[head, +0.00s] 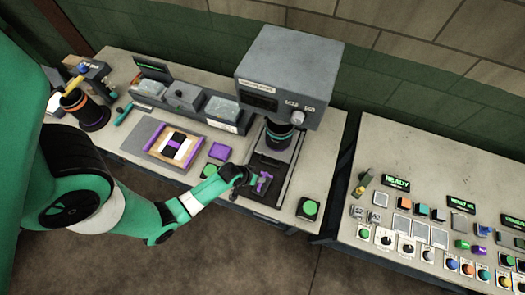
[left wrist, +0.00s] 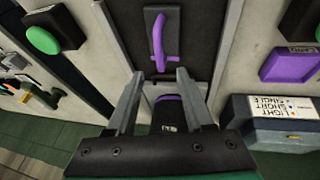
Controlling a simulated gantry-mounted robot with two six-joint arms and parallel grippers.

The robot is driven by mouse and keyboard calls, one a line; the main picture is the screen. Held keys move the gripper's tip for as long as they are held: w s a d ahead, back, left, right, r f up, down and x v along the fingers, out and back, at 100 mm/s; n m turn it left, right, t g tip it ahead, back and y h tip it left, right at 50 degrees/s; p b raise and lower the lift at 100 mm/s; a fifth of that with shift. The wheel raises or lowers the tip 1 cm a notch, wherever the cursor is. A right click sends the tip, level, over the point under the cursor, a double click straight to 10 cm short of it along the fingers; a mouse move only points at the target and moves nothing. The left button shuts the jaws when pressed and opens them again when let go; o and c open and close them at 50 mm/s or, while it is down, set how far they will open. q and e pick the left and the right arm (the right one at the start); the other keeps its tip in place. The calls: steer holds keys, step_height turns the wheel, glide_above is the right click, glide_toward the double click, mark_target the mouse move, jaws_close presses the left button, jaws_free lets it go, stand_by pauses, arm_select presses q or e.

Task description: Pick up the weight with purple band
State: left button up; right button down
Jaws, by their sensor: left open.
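The fingers are apart; whether either touches the weight I cannot tell. In the head view my left gripper (head: 243,177) is at the front of the press, beside a purple handle (head: 263,183) on a dark plate. My right gripper is not in view.
A grey press (head: 290,75) stands behind the gripper with a banded dark cylinder (head: 278,134) under its head. A purple tray (head: 219,151) and a striped board (head: 175,146) lie to the left. A green button (head: 308,208) is to the right. A control desk (head: 400,285) stands further right.

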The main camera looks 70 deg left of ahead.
arm_select(q)
steer(key=x, duration=0.3)
steer(key=shift+w+f, duration=0.1)
steer(key=b+x, duration=0.2)
steer(key=x, duration=0.3)
steer(key=shift+d+f, duration=0.2)
steer(key=shift+f, duration=0.05)
steer(key=shift+s, duration=0.2)
jaws_close()
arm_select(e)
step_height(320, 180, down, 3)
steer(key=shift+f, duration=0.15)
arm_select(q)
steer(key=shift+w+r, duration=0.1)
steer(key=shift+r, duration=0.05)
stand_by(0.4)
